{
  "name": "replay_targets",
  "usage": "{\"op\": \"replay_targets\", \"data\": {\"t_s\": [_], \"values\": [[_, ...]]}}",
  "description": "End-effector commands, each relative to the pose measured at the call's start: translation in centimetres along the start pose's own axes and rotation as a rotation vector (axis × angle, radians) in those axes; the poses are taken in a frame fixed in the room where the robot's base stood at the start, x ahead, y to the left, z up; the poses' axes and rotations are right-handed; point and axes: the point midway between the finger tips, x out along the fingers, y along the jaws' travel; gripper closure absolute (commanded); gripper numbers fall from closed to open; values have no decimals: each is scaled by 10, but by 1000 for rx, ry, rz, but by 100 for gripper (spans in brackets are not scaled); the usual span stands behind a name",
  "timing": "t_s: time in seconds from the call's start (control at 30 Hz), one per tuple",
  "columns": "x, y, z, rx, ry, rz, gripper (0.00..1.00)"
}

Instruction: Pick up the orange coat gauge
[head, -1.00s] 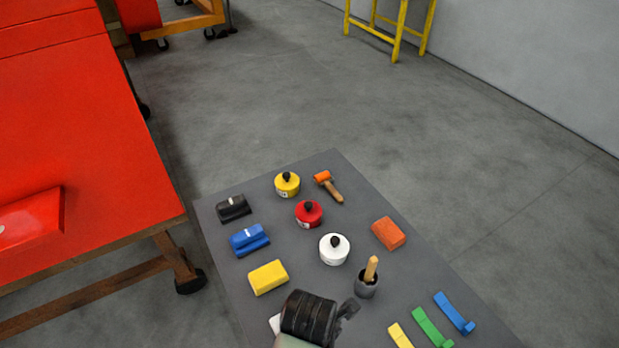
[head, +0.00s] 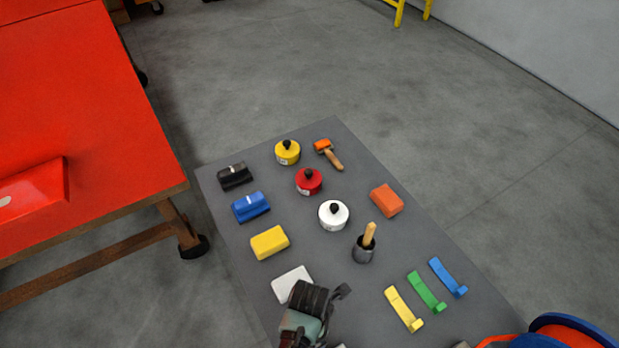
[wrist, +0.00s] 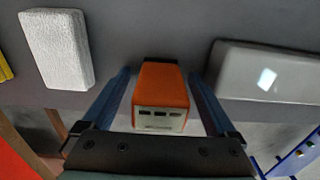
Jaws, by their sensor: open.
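The orange coat gauge (wrist: 160,88) is a small orange box with a pale panel and dark slots on its near end. In the wrist view it lies between the two blue fingers of my gripper (wrist: 159,76). The fingers are apart, one on each side, with a narrow gap visible at each side. In the head view my gripper (head: 318,296) is over the near part of the grey table, and I cannot make out the gauge there.
A white block (wrist: 57,48) lies left of the gauge and a grey box (wrist: 268,76) lies close on the right. The grey table (head: 345,140) also holds coloured blocks, round pots, a brush holder (head: 363,249) and hooked strips (head: 427,293). A red-topped bench (head: 80,110) stands left.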

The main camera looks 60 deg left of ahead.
Motion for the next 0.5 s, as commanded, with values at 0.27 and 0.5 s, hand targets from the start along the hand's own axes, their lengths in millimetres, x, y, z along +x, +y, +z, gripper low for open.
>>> {"op": "replay_targets", "data": {"t_s": [0.27, 0.5], "values": [[1, 0, 0, 0, -1, 1, 17], [0, 0, 0, 0, -1, 0, 60]]}}
